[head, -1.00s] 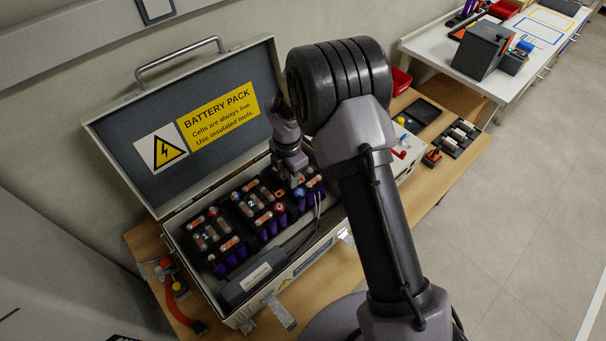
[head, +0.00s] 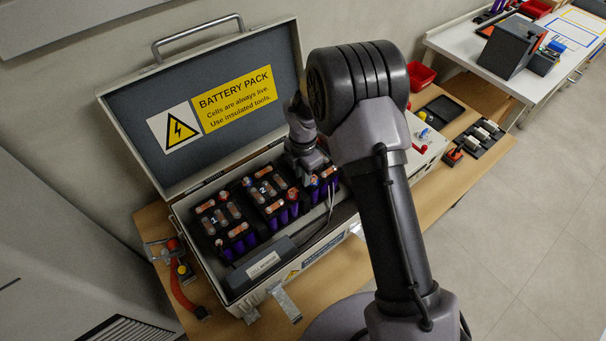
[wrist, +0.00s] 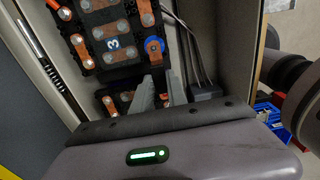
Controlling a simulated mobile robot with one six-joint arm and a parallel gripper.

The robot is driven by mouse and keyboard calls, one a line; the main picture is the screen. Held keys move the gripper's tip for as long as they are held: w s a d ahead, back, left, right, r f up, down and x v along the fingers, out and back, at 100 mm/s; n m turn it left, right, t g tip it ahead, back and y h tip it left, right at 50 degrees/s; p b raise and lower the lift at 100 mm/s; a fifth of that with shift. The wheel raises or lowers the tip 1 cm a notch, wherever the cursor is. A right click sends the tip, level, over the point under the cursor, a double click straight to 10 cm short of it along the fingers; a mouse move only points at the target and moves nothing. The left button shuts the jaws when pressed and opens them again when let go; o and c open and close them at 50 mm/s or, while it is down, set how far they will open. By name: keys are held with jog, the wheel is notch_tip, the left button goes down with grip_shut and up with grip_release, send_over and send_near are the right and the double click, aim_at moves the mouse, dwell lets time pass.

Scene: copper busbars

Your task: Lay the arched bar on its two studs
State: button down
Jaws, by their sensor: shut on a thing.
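The battery pack is an open grey case (head: 183,228) holding black cell modules with copper bars and purple cells. Module 1 (head: 214,219) and module 2 (head: 264,188) show in the head view; module 3 (wrist: 113,43) shows in the wrist view. My gripper (wrist: 163,88) is low over the modules at the case's right end. Its fingers are shut on a copper piece that appears to be the arched bar (wrist: 155,58). The bar's holed end lies by a blue-ringed stud (wrist: 158,43); I cannot tell whether it is seated. The bar's other end is hidden.
The raised lid (head: 230,70) stands behind the modules. Grey cables (wrist: 190,55) run along the case wall beside my gripper. A flat dark unit (head: 262,267) lies along the case's front. A red tool-like item (head: 178,285) lies left of the case.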

jog(key=shift+f+b, duration=0.4)
jog(key=shift+f, duration=0.4)
jog(key=shift+f, duration=0.2)
jog(key=c, duration=1.2)
grip_release()
jog(key=shift+c, duration=0.2)
notch_tip(320, 180, up, 6)
jog(key=p, duration=0.4)
jog(key=shift+r+p, duration=0.15)
jog(key=shift+p, duration=0.25)
